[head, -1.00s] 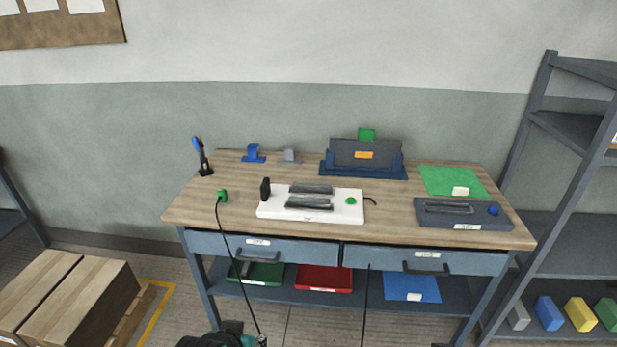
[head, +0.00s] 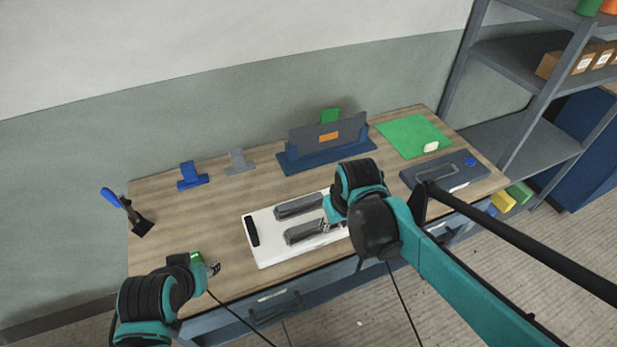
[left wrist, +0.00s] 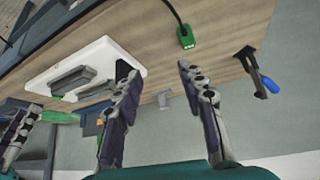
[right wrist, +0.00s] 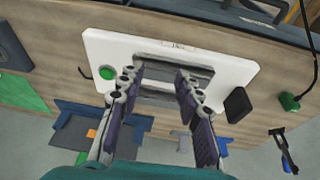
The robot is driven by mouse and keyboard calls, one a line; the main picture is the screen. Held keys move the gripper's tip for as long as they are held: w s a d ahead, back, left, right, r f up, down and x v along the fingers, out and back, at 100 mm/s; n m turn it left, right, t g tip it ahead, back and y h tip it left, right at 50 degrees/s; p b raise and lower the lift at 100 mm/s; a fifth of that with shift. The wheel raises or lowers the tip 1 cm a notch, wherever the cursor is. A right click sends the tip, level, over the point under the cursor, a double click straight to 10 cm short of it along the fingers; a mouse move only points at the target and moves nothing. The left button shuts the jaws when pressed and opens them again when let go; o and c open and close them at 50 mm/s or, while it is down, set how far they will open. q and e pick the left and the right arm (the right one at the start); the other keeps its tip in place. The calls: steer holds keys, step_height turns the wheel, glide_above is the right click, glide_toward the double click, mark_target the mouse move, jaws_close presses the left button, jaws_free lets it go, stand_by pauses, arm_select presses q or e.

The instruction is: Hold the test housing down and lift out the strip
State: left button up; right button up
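A white plate (head: 262,254) lies on the workbench and carries two parallel grey bar-shaped parts, one (head: 298,207) behind the other (head: 303,233). I cannot tell which part of this is the test housing and which the strip. A black block (right wrist: 237,104) and a green button (right wrist: 106,72) sit at opposite ends of the plate. My right gripper (right wrist: 157,75) is open above the grey parts, and its arm hides the plate's right end in the head view. My left gripper (left wrist: 160,72) is open and empty, left of the plate near the bench's front edge.
A green connector (left wrist: 186,40) with a black cable lies by my left gripper. A blue-handled tool (head: 122,207), blue (head: 192,176) and grey (head: 240,162) stands, and a blue rack (head: 290,161) stand behind. A dark tray (head: 475,179) and green mat (head: 410,136) lie right.

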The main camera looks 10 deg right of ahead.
arm_select(q)
steer(key=shift+o, duration=0.4)
step_height(320, 180, up, 10)
steer(key=p, duration=0.7)
steer(key=shift+d+p, duration=0.15)
steer(key=shift+p, duration=0.15)
steer(key=o, duration=0.9)
steer(key=shift+o, duration=0.2)
steer(key=m+g, duration=0.7)
steer(key=m, duration=0.8)
glide_above(247, 225)
step_height(247, 225, down, 12)
step_height(247, 225, down, 2)
steer(key=shift+s+f, duration=0.1)
steer(key=shift+f, duration=3.45)
arm_select(e)
steer(key=w+a+n+g, duration=0.2)
steer(key=w+a+g, duration=0.1)
steer(key=w, duration=0.3)
steer(key=shift+w+a+r, duration=0.3)
steer(key=shift+a+r, duration=0.15)
steer(key=shift+a, duration=0.35)
